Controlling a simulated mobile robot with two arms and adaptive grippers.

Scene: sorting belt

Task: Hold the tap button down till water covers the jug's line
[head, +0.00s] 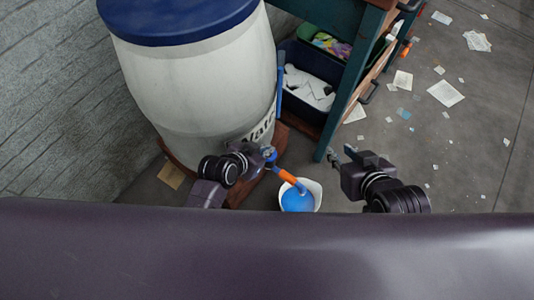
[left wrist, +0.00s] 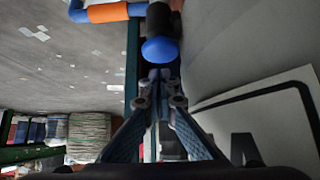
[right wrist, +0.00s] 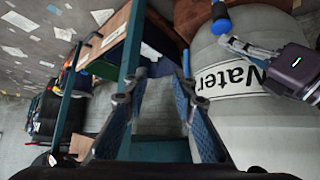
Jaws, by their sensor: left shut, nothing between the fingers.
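The white barrel (head: 195,85) with a blue lid has a tap with an orange and blue spout (head: 288,177). The white jug (head: 317,188) stands on the floor under the spout, with blue water (head: 296,201) in it. I cannot make out the jug's line. The blue tap button (left wrist: 160,50) is just ahead of my left gripper (left wrist: 160,76), which is shut with nothing in it. Its tips are at the button; I cannot tell whether they press it. My right gripper (right wrist: 156,88) is open and empty, to the right of the jug in the head view.
A teal-framed bench (head: 345,85) stands right of the barrel. A dark blue bin (head: 305,62) with white papers and a green bin are beside it. Paper scraps (head: 445,93) litter the floor at right. A grey wall is at left.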

